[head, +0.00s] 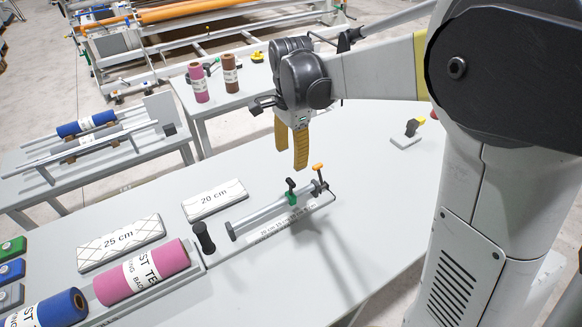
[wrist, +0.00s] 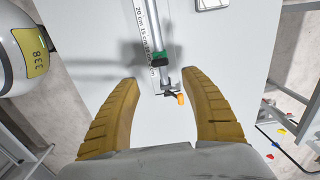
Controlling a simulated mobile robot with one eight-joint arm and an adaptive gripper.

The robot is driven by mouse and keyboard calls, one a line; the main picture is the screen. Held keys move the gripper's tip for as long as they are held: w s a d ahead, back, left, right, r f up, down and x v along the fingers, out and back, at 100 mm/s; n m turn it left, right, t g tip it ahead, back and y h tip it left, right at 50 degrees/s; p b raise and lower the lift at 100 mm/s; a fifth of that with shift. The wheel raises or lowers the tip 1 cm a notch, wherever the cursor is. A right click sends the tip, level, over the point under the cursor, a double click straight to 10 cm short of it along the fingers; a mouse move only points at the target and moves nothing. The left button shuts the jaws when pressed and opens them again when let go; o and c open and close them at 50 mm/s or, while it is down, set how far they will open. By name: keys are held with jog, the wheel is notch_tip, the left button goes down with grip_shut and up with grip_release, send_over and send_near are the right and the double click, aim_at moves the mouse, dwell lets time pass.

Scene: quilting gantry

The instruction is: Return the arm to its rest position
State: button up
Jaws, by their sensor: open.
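My gripper (head: 291,146) hangs above the grey table (head: 370,190), with its two yellow fingers pointing down. In the wrist view my gripper (wrist: 164,100) has its fingers spread wide apart with nothing held between them. Below it on the table lies a grey rod fixture (head: 262,214) with a green clamp and an orange-tipped lever. The fixture also shows in the wrist view (wrist: 150,30), its orange-tipped end between the fingers in the picture but lower down. My arm reaches in from the right in the head view.
A pink roll (head: 140,272) and a blue roll (head: 50,310) lie in a tray at the lower left. Pads marked 25 cm (head: 120,243) and 20 cm (head: 214,200) lie nearby. A small yellow-tipped device (head: 408,135) stands at the back right.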

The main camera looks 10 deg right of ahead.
jog(key=shift+r, duration=0.55)
jog(key=s+d+n+t+b, duration=0.2)
jog(key=s+n+t, duration=0.1)
jog(key=s+n, duration=0.4)
jog(key=s+d+f+n+t+b, duration=0.1)
jog(key=s+d+n+t+b, duration=0.1)
jog(key=s+n, duration=0.5)
jog(key=s+t+b, duration=0.1)
jog(key=s+t, duration=0.1)
jog(key=s, duration=0.2)
jog(key=shift+s+d+f+b, duration=0.25)
jog(key=shift+d+f+b, duration=0.05)
jog(key=shift+d+b, duration=0.05)
dwell(0.9)
